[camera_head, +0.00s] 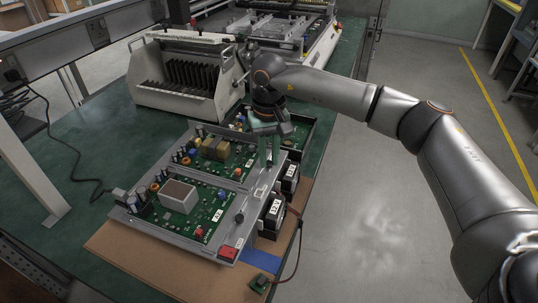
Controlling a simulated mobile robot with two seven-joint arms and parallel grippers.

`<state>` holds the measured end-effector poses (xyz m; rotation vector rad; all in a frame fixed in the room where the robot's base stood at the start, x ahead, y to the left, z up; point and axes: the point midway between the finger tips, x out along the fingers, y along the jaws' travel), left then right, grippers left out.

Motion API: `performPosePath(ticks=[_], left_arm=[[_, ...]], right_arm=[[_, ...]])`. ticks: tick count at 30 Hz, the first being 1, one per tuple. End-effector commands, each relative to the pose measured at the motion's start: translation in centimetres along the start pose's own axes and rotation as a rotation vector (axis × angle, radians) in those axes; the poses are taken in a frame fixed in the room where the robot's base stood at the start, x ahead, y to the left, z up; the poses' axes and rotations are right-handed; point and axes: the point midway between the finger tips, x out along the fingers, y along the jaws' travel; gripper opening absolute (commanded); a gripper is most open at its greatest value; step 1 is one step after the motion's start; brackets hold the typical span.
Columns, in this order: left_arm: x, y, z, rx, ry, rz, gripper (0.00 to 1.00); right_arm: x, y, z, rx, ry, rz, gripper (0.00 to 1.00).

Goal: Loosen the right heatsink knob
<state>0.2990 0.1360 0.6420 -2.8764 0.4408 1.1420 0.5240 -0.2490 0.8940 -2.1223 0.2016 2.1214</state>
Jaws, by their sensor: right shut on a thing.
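My right gripper (269,161) points down, its green fingers shut at the metal rail (257,192) along the right edge of the open electronics unit. The right heatsink knob appears to be between the fingertips, which hide it. A second, dark knob (239,218) stands uncovered on the same rail, nearer the front. The unit carries green circuit boards (205,212) with capacitors, coils and a silver block (178,196). My left gripper is not in view.
The unit lies on a brown board (130,255) on a green bench (80,190). A white rack (185,75) stands behind. Floor at right is clear.

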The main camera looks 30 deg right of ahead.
Motion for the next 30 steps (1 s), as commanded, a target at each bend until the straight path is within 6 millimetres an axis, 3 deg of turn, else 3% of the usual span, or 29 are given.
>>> performPosePath(ticks=[9,26,27,30], left_arm=[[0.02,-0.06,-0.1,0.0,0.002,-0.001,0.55],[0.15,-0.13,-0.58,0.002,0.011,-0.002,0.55],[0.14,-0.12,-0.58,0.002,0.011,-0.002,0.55],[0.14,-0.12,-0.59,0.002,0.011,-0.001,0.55]], right_arm=[[0.14,-0.04,0.14,-0.134,-0.005,0.0,0.0],[0.16,0.0,0.16,-0.163,-0.006,0.001,0.0],[0.16,0.0,0.16,-0.163,-0.007,0.001,0.23],[0.14,0.0,0.14,-0.162,-0.006,0.001,0.34]])
